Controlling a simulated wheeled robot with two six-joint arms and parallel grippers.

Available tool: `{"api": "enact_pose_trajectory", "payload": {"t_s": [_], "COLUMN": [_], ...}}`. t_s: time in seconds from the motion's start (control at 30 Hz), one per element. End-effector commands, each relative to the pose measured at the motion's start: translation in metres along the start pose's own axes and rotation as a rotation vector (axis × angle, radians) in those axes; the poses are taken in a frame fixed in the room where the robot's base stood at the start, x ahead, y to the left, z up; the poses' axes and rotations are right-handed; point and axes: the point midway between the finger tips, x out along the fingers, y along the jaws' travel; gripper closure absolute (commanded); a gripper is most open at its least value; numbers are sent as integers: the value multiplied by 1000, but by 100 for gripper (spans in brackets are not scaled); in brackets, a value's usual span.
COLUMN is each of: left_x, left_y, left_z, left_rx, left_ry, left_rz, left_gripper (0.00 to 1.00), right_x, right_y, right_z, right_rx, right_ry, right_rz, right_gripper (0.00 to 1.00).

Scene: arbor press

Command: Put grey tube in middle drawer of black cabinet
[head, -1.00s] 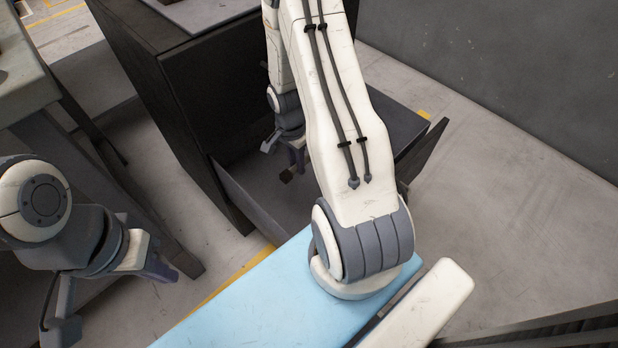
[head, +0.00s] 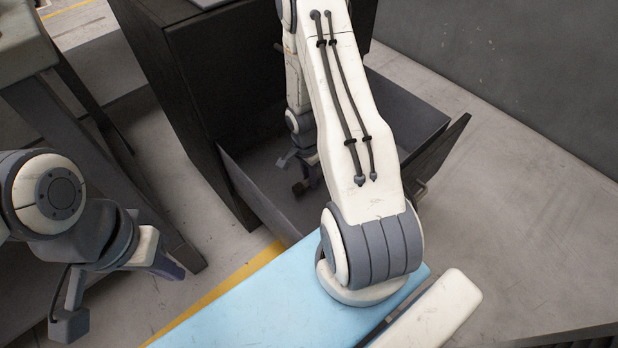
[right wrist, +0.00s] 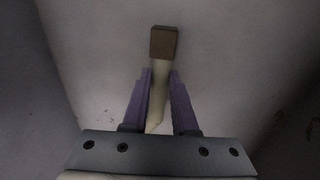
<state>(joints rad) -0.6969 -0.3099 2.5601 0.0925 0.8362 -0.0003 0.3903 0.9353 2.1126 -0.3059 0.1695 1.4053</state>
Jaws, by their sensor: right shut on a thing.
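The black cabinet (head: 195,110) stands at the upper left of centre in the head view. One drawer (head: 408,108) is pulled out to the right; I cannot tell its level. My right gripper (head: 306,178) is inside this drawer, partly hidden by my arm. In the right wrist view its purple fingers (right wrist: 160,105) are shut on the tube (right wrist: 159,72), which looks pale with a brown squarish end. Plain drawer surface lies behind it; I cannot tell whether the tube touches it. My left gripper (head: 166,262) hangs at the left, away from the cabinet, its finger gap not clear.
A grey table (head: 25,50) with dark legs stands at the left. A light blue surface (head: 250,300) lies below my right arm, beside a yellow floor line (head: 225,285). A grey wall (head: 520,70) rises at the right, with bare floor (head: 520,210) before it.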

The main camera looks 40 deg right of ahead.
Motion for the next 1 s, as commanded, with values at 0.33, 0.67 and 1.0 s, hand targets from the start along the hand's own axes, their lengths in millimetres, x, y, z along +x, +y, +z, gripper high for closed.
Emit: {"api": "enact_pose_trajectory", "payload": {"t_s": [0.33,0.67,1.0], "left_x": [10,14,14], "left_y": [-1,-1,-1], "left_z": [0,1,1], "left_rx": [0,0,0], "left_ry": [0,0,0], "left_rz": [0,0,0], "left_gripper": [100,100,100], "right_x": [8,12,12], "right_y": [-1,-1,-1], "right_z": [1,1,1], "right_rx": [-1,-1,-1], "right_ry": [0,0,0], "right_rz": [0,0,1], "right_gripper": [100,58,44]}}
